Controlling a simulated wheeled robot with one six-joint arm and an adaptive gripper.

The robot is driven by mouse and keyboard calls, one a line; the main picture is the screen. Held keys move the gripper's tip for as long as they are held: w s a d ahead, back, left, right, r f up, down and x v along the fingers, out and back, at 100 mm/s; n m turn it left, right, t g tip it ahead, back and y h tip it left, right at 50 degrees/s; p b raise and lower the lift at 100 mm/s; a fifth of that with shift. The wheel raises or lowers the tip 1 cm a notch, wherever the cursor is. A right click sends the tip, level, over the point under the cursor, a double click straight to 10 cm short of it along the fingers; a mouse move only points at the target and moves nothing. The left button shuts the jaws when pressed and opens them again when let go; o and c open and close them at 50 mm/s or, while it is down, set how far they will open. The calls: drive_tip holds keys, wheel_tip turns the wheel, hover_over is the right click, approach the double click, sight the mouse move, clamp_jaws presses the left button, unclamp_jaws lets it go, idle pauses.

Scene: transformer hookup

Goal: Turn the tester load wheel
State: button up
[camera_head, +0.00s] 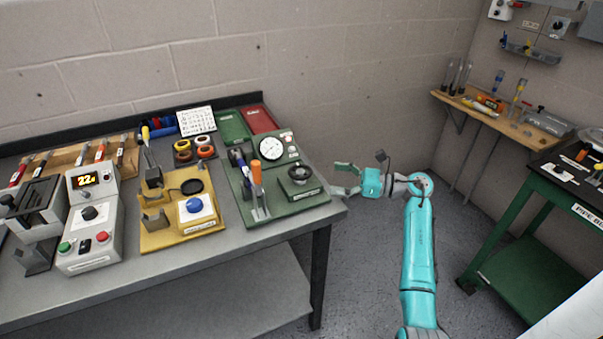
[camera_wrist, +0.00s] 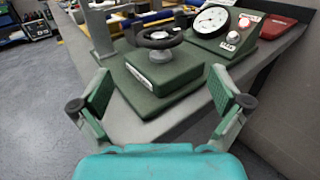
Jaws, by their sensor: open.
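The tester load wheel (camera_head: 299,173) is a small dark handwheel on a green block at the right end of the grey bench. In the wrist view the wheel (camera_wrist: 158,36) stands on a short post above the labelled green block (camera_wrist: 165,82), ahead of my gripper. My gripper (camera_head: 346,180) is off the bench's right end, apart from the wheel, pointing left toward it. In the wrist view my gripper (camera_wrist: 160,98) has its two green fingers spread wide with nothing between them. A round dial gauge (camera_head: 271,148) sits on the tester behind the wheel.
An orange-handled lever (camera_head: 257,180) stands left of the wheel. A yellow fixture with a blue knob (camera_head: 194,205) and a grey unit with a lit display (camera_head: 87,181) are farther left. Red (camera_head: 257,119) and green trays lie behind. Open floor lies right of the bench, before a green cart (camera_head: 535,260).

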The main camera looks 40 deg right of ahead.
sight(302, 170)
drive_tip(key=x, duration=1)
drive_tip(key=c, duration=1.2)
drive_tip(key=shift+o, duration=0.2)
drive_tip(key=shift+n+g+y, duration=0.8)
drive_tip(key=shift+y, duration=0.2)
drive_tip(key=o, duration=1.2)
drive_tip(key=shift+c, duration=0.2)
